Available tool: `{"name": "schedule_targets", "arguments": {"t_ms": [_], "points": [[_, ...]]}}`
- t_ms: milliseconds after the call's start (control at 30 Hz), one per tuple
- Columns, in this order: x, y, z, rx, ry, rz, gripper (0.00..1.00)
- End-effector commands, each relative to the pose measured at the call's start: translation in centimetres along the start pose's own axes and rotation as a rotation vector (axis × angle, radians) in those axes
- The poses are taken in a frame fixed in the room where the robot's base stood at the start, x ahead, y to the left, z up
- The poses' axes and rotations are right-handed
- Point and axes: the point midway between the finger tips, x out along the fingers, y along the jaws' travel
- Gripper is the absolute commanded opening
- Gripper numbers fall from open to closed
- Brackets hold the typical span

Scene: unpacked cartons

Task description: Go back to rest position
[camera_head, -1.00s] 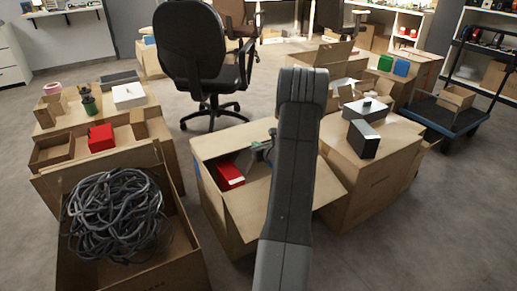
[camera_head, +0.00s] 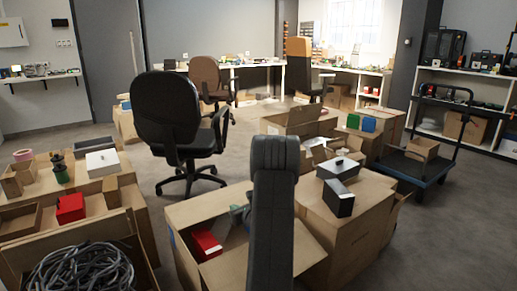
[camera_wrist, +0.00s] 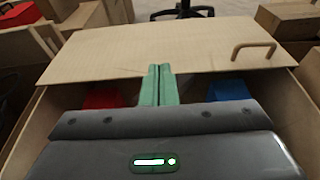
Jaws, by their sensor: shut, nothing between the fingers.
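My gripper (camera_wrist: 157,85) shows in the wrist view with its two green fingers together and nothing between them. It is over an open carton (camera_head: 188,268), whose flap (camera_wrist: 165,45) lies behind the fingertips. In the head view my dark arm covers the carton's right part, and only a bit of the green gripper shows to the arm's left. Inside the carton are a red box (camera_wrist: 103,97) left of the fingers and a blue box (camera_wrist: 229,90) to their right. The red box also shows in the head view (camera_head: 206,244).
At left, a carton holds coiled black cable (camera_head: 80,272), near boxes with a red box (camera_head: 70,208) and a white box (camera_head: 102,162). A black office chair (camera_head: 168,115) stands behind. At right are a carton with a dark box (camera_head: 339,198) and a blue trolley (camera_head: 408,168). Grey floor is open at right.

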Motion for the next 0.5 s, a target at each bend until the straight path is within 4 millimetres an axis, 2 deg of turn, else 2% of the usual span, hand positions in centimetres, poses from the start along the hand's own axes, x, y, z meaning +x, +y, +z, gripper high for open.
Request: {"name": "schedule_targets", "arguments": {"t_ms": [33, 300, 367, 500], "points": [[0.2, 0.0, -1.2, 0.001, 0.002, 0.0, 0.0], [0.9, 0.0, -4.8, 0.001, 0.002, 0.0, 0.0], [1.0, 0.0, -5.2, 0.001, 0.001, 0.0, 0.0], [0.6, 0.0, -4.2, -0.001, 0.0, 0.0, 0.0]]}}
